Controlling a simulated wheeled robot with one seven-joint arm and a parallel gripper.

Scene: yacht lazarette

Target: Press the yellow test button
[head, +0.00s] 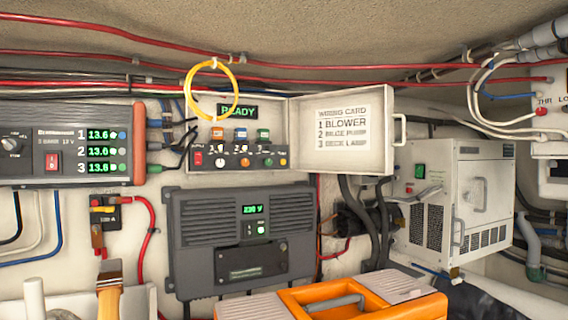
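A small control panel (275,143) with a lit "READY" display (237,111) is on the back wall, left of the middle of the head view. The button labels are too small to read, so I cannot confirm which is the test button. Nothing covers the yellow-orange button. My gripper is not in view.
The panel's open door (345,135) swings right and bears a card. A yellow loop (212,90) hangs over the panel's upper left. A grey inverter (238,232) is below. An orange toolbox (340,300) and a brush (109,295) stand in the foreground.

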